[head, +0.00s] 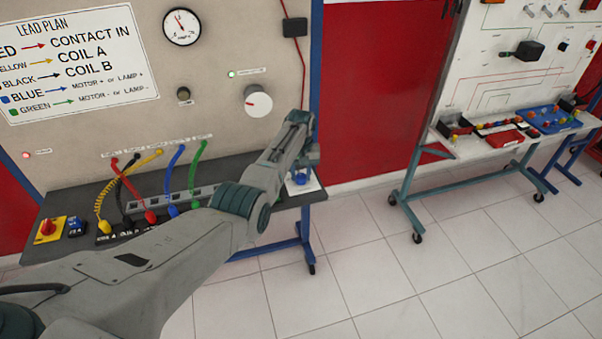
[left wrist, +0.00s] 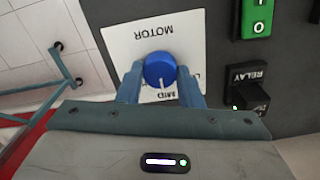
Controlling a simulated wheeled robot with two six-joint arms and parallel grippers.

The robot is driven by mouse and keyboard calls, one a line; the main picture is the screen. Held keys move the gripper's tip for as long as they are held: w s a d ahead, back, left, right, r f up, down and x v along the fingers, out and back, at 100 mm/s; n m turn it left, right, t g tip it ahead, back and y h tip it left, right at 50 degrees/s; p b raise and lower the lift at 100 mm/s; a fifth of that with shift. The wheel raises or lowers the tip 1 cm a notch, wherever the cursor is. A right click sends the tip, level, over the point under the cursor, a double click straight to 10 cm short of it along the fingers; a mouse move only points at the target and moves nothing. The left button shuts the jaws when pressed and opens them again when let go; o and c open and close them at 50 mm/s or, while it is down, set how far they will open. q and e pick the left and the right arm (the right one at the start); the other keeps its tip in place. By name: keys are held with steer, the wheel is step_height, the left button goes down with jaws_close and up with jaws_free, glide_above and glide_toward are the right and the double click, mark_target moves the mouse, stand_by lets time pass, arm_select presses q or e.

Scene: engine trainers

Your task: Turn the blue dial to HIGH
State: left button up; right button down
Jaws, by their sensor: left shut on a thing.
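The blue dial (left wrist: 160,68) sits on a white plate (left wrist: 120,42) labelled MOTOR, which appears upside down in the left wrist view. An L shows beside the right finger; the opposite side of the plate's scale is hidden behind the left finger. My left gripper (left wrist: 161,75) is shut on the dial, one finger on each side. In the head view the dial (head: 301,178) shows below my left gripper (head: 304,164) at the bench's right end. My right gripper is out of view.
A green switch (left wrist: 258,18) and a black RELAY part (left wrist: 250,94) stand close to the right of the dial in the wrist view. A second trainer (head: 520,80) stands right, across free floor.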

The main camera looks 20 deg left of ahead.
arm_select(q)
steer(key=shift+m, duration=0.3)
steer(key=shift+m+p, duration=0.3)
steer(key=shift+m, duration=0.7)
steer(key=m, duration=0.3)
steer(key=shift+m+p, duration=0.3)
steer(key=m, duration=0.5)
steer(key=shift+m+p, duration=0.3)
steer(key=o, duration=1)
